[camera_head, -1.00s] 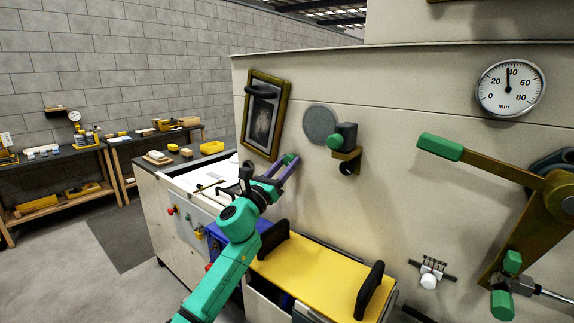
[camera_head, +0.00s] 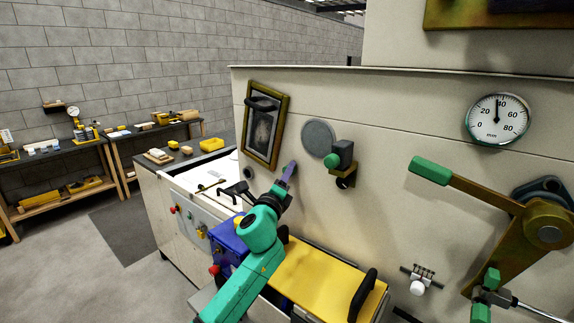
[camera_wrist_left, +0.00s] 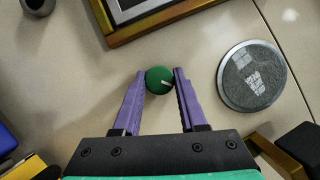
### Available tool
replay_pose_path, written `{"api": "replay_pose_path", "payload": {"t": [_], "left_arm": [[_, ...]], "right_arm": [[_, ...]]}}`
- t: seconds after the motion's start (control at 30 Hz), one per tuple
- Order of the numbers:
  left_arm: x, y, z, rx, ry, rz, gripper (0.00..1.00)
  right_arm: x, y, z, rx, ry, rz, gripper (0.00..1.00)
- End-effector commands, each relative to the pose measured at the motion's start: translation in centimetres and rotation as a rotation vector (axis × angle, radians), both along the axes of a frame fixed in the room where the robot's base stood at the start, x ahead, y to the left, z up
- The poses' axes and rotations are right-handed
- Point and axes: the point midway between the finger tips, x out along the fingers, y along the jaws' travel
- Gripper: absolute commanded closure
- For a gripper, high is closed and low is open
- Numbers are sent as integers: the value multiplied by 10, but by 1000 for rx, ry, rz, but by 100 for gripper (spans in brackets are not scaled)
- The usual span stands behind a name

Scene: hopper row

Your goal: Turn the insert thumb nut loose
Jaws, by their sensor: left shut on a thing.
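The knob is mostly hidden there behind the fingers.
A brass-framed window (camera_head: 264,124) sits just above. To the right are a grey disc (camera_head: 319,138), a black block with a green knob (camera_head: 342,155) and a large green-handled lever (camera_head: 490,190). A yellow-topped cover (camera_head: 318,281) with black handles lies below.

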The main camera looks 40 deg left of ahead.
Motion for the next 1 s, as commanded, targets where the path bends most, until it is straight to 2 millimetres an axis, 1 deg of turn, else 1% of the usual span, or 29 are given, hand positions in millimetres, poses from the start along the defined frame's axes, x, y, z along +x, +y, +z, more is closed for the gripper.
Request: {"api": "replay_pose_path", "payload": {"t": [0.03, 0.1, 0.3, 0.4, 0.6, 0.8, 1.0], "left_arm": [[0, 0, 7, -43, 0, 0, 100], [0, -1, 7, -110, -1, 0, 100], [0, -1, 7, -299, -6, 0, 100], [0, -1, 6, -394, -8, -1, 100], [0, -1, 5, -581, -13, -1, 100], [0, -1, 4, -755, -17, -1, 100], [0, 0, 3, -890, -19, 0, 100]], "right_arm": [[0, 0, 13, -1, 0, 0, 50], [0, -1, 21, -1, 0, 0, 50], [0, -1, 42, -1, 0, 0, 50], [0, -1, 50, -1, 0, 0, 50], [0, -1, 57, -1, 0, 0, 50], [0, -1, 58, -1, 0, 0, 50], [0, -1, 58, -1, 0, 0, 50]]}}
